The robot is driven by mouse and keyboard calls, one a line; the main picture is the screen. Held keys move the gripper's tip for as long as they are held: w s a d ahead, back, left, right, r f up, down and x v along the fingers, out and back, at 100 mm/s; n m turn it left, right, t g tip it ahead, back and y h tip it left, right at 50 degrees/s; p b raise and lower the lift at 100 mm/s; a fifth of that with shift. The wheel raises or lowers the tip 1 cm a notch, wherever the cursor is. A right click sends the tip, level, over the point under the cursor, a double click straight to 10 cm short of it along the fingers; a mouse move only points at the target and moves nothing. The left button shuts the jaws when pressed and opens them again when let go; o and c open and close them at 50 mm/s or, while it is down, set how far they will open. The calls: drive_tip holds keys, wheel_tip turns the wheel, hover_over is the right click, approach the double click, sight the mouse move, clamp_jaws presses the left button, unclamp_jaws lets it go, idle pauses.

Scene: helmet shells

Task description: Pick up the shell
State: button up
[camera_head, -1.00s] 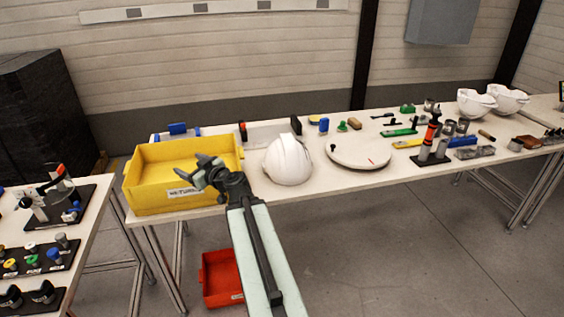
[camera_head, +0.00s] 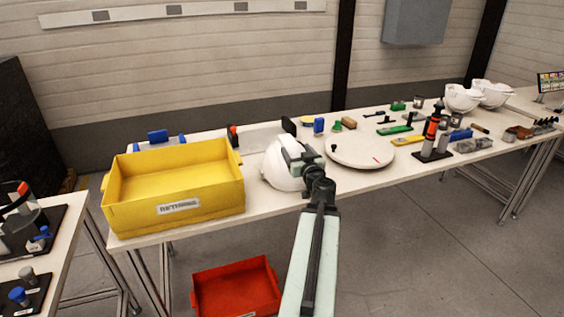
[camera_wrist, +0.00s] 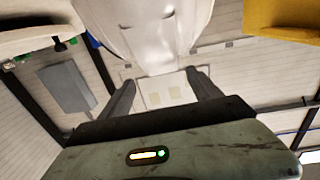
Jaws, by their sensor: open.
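A white helmet shell (camera_head: 275,168) stands on the table to the right of the yellow bin. My gripper (camera_head: 301,157) is open and overlaps the shell's right side in the head view. In the wrist view the shell (camera_wrist: 150,30) fills the top middle, just beyond my gripper (camera_wrist: 163,88). The two dark fingers are spread apart with nothing held between them. Whether a finger touches the shell cannot be told. Part of the shell is hidden behind my gripper in the head view. Two more white shells (camera_head: 462,98) (camera_head: 494,93) stand at the far right of the table.
The yellow bin (camera_head: 175,209) stands left of the shell. A round white disc (camera_head: 358,150) lies close on its right. Several tools and small parts lie farther right. A red bin (camera_head: 235,292) is under the table. Another table (camera_head: 60,235) with dark trays stands at the left.

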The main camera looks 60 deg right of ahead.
sight(289, 141)
drive_tip(key=x, duration=0.2)
drive_tip(key=shift+w, duration=0.35)
drive_tip(key=x, duration=0.5)
drive_tip(key=shift+w, duration=0.1)
clamp_jaws()
